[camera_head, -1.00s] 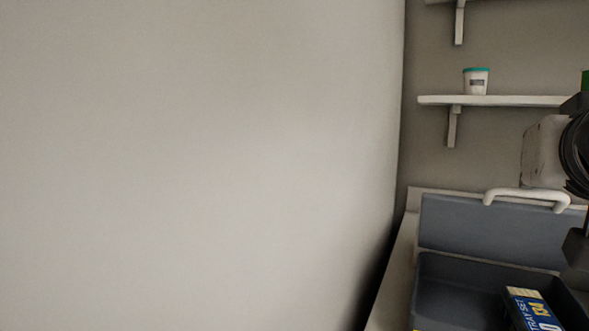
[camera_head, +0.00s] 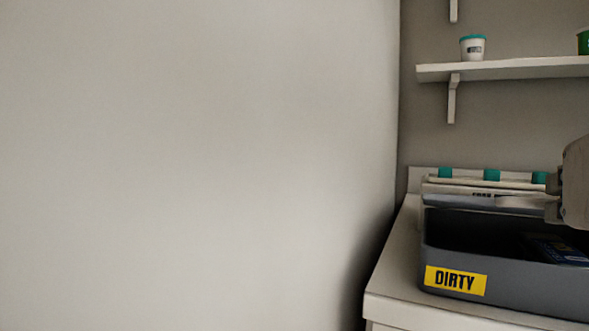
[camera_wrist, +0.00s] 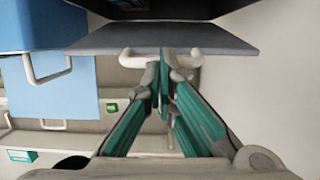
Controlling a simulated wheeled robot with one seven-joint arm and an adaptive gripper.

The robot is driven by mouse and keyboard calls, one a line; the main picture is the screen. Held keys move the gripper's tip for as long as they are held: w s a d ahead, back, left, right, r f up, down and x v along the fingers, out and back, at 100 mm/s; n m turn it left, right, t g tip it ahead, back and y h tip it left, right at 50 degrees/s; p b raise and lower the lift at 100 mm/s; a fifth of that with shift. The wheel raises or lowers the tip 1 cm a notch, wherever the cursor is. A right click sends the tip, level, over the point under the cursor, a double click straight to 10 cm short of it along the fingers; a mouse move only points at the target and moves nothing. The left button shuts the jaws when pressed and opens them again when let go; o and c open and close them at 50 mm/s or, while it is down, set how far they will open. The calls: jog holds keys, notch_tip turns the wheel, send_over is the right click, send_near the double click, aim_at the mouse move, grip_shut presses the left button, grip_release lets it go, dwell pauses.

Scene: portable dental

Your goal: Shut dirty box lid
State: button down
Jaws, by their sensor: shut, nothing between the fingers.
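The dirty box (camera_head: 510,283) is a dark grey open bin with a yellow DIRTY label, at the lower right of the head view. Its grey lid (camera_head: 505,201) shows as a thin, nearly edge-on strip at the back of the box; its exact tilt is hard to tell. In the wrist view the lid (camera_wrist: 160,38) is a grey panel across the top, with its white handle (camera_wrist: 186,60) below. My gripper (camera_wrist: 166,62) is shut and empty, its tips at the middle of the handle; contact is unclear. In the head view the fingertips are not clearly visible.
A dark blue pack (camera_head: 556,249) lies inside the box. Pale items with teal tabs (camera_head: 492,175) stand behind it. The box rests on a white counter (camera_head: 395,278) beside a bare wall. A shelf (camera_head: 510,68) with a cup (camera_head: 472,48) is above.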

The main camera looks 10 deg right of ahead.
jog(key=shift+s+a+f+b, duration=0.15)
jog(key=shift+f+b, duration=0.1)
jog(key=shift+f, duration=0.8)
jog(key=shift+s+a+f+b, duration=0.1)
jog(key=shift+s+f+b, duration=0.15)
jog(key=shift+f, duration=0.8)
jog(key=shift+s+a+f+b, duration=0.1)
jog(key=shift+f+b, duration=0.15)
jog(key=shift+f, duration=0.8)
